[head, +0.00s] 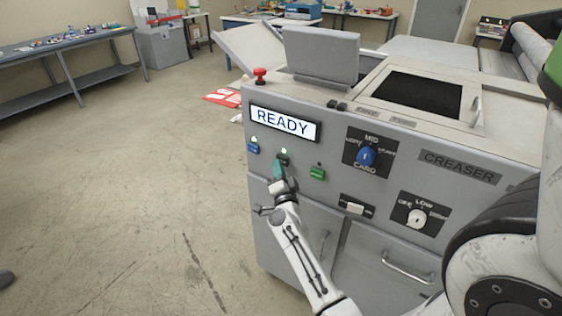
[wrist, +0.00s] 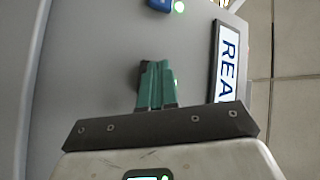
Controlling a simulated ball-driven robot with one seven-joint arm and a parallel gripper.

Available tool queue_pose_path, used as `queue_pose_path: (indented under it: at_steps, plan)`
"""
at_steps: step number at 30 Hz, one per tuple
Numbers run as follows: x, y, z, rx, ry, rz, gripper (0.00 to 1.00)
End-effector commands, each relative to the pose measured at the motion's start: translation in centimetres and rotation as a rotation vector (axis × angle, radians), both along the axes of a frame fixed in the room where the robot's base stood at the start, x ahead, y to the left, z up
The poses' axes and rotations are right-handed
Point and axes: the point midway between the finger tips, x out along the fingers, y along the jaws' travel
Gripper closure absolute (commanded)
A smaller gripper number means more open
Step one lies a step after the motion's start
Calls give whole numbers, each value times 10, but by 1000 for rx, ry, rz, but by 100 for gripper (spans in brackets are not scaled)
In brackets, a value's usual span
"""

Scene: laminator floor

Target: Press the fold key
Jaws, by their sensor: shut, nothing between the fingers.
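Three small keys sit in a row below the READY display (head: 284,122) on the grey creaser's front: a blue key (head: 253,148), a dark middle key (head: 284,158) and a green key (head: 317,173). Their labels are too small to read, so I cannot tell which is the fold key. A green light glows above the blue and middle keys. My gripper (head: 277,167) is shut and empty, its teal fingertips at the middle key. In the wrist view the fingertips (wrist: 157,68) cover most of that key; contact is unclear. The blue key (wrist: 160,4) shows beyond them.
To the right are a blue MID/CARD knob (head: 366,156), a white rocker (head: 355,208) and a white OFF/LOW knob (head: 416,217). A red button (head: 260,73) stands on the top left corner. Cabinet handles stick out below. The floor to the left is clear.

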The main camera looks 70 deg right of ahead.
Motion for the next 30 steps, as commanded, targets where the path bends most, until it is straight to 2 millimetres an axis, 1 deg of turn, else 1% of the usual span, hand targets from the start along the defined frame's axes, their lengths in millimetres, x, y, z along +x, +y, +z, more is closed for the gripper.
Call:
queue_pose_path:
  at_steps: [5, 13, 16, 30]
  plan:
    - [2, 8, 1, 1, 1, 2, 100]
    - [2, 9, 0, 1, 1, 2, 100]
    - [3, 13, 1, 1, 1, 2, 100]
    - [13, 54, 1, 1, 2, 3, 100]
